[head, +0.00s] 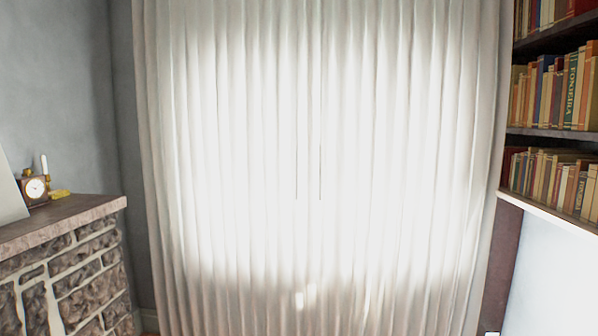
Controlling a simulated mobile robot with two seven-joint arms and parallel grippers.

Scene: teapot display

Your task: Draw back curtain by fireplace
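A white pleated curtain (400,130) fills the middle of the head view, from the top edge to the bottom edge. It hangs closed, with bright light coming through its centre. Two thin dark vertical lines show near the middle of the cloth; I cannot tell what they are. The stone fireplace (75,285) stands at the lower left, beside the curtain's left edge with a strip of grey wall between them. Neither of my grippers is in view.
The mantel (70,222) holds a small clock (36,188), a candle (44,164) and a pale panel at the left edge. Bookshelves (555,134) full of books flank the curtain on the right. No obstacle shows in front of the curtain.

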